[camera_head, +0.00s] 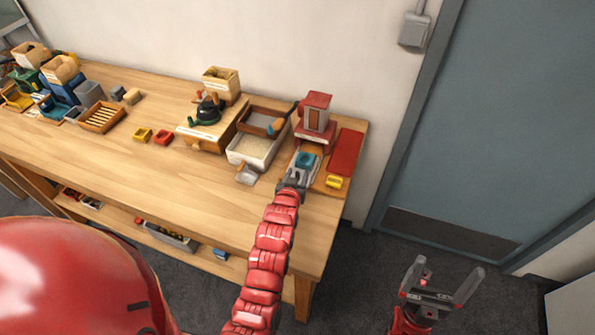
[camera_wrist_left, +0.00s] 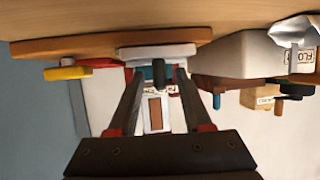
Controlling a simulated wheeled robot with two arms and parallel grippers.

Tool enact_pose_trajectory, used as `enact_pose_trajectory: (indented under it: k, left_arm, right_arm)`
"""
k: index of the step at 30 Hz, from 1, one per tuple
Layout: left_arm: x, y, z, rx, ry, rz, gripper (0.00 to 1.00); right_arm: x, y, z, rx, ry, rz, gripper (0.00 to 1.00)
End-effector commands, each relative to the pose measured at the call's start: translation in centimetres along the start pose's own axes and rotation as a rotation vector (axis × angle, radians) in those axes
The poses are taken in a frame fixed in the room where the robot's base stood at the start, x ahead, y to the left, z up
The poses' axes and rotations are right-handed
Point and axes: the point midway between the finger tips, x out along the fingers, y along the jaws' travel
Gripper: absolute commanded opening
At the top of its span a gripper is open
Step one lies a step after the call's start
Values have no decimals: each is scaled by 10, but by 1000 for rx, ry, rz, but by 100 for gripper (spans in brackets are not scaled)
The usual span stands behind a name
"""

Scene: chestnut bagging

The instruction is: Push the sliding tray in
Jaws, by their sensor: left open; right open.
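The sliding tray (camera_head: 305,168), grey with a teal round piece on it, sticks out from the front of the small red house-shaped machine (camera_head: 316,112). My left gripper (camera_head: 295,180) is at the tray's front end, open. In the left wrist view, the open fingers (camera_wrist_left: 157,75) point at the pale tray (camera_wrist_left: 155,52), with a dark knob-like piece (camera_wrist_left: 160,74) between them. I cannot tell whether they touch it. The machine's brown panel (camera_wrist_left: 155,112) shows behind. My right gripper (camera_head: 437,288) is open and empty, over the floor, away from the table.
A red mat (camera_head: 346,153) and a yellow piece (camera_head: 334,182) lie right of the tray. A white bin (camera_head: 245,152) and a metal scoop (camera_head: 246,174) are to its left. The wooden table's (camera_head: 180,185) front middle is clear. A grey-blue door (camera_head: 480,130) stands at the right.

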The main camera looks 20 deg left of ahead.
Motion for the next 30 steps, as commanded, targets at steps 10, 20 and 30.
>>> enact_pose_trajectory:
  k: [10,20,30]
  left_arm:
    - [7,0,0,0,2,0,50]
    - [7,0,0,0,2,0,6]
    - [7,0,0,0,1,0,0]
  right_arm:
    - [2,0,0,0,0,0,99]
    - [2,0,0,0,0,0,99]
    - [2,0,0,0,0,0,99]
